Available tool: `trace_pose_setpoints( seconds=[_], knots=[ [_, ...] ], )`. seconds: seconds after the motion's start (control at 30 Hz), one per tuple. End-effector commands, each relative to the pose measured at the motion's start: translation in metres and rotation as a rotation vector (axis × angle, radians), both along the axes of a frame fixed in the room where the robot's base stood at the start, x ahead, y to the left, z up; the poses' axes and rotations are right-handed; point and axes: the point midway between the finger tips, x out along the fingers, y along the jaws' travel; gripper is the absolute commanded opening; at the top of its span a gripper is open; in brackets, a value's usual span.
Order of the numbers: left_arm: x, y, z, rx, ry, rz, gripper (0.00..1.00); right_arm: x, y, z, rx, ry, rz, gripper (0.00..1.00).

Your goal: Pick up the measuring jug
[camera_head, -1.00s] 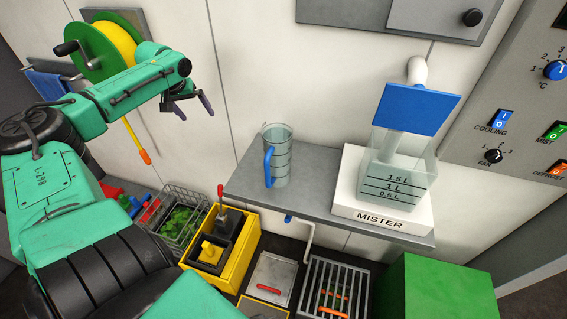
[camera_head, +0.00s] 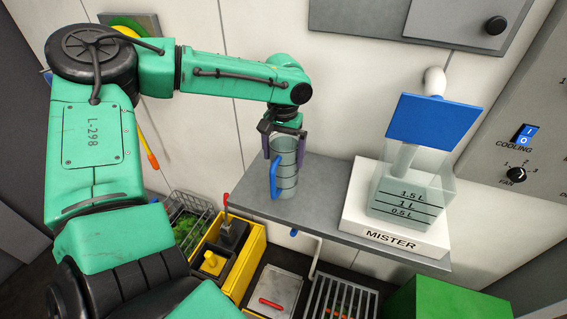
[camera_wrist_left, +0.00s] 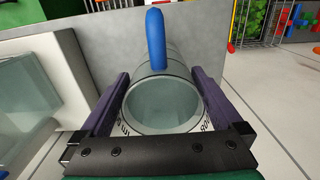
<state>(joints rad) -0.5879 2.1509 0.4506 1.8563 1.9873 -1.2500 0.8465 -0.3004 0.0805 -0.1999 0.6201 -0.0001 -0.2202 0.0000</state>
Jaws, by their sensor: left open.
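The measuring jug (camera_head: 287,165) is clear with dark bands and a blue handle (camera_head: 273,180) on its left side. It stands upright at the left end of the grey shelf (camera_head: 325,190). My left gripper (camera_head: 284,148) is at the jug's top from above, open, with one finger on either side of the rim. In the left wrist view, the jug's round mouth (camera_wrist_left: 162,104) lies between the two purple fingers of my left gripper (camera_wrist_left: 160,88), and the blue handle points away. I cannot tell whether the fingers touch the glass. My right gripper is not in view.
The white mister base (camera_head: 385,225) with a clear tank (camera_head: 410,190) and blue lid (camera_head: 433,118) stands right on the shelf. Below are a yellow crate (camera_head: 250,255), a wire basket (camera_head: 187,215), a metal grate (camera_head: 340,298) and a green box (camera_head: 435,300). Wall panels hang behind.

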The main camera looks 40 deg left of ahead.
Motion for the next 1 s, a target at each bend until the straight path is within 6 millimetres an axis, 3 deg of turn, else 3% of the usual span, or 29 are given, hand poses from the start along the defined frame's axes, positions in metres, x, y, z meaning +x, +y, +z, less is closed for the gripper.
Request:
trace_pose_setpoints(
  seconds=[0.13, 0.33, 0.37, 0.6, 0.63, 1.0],
  knots=[
    [0.000, 0.000, -0.023, 0.001, 0.000, 0.001, 1.00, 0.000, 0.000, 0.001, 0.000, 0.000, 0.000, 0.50],
    [0.001, 0.000, -0.025, 0.001, -0.003, 0.001, 1.00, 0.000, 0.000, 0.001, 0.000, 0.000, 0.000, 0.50],
    [0.001, 0.000, -0.025, 0.001, -0.003, 0.001, 0.96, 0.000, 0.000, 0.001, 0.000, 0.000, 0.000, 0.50],
    [0.001, 0.000, -0.025, 0.001, -0.003, 0.000, 0.04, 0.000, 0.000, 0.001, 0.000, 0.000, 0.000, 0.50],
    [0.001, 0.000, -0.025, 0.001, -0.003, 0.000, 0.00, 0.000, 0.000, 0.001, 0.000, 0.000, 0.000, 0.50],
    [0.002, 0.000, -0.016, 0.001, -0.007, 0.000, 0.00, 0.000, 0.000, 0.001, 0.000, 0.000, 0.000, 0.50]
  ],
)
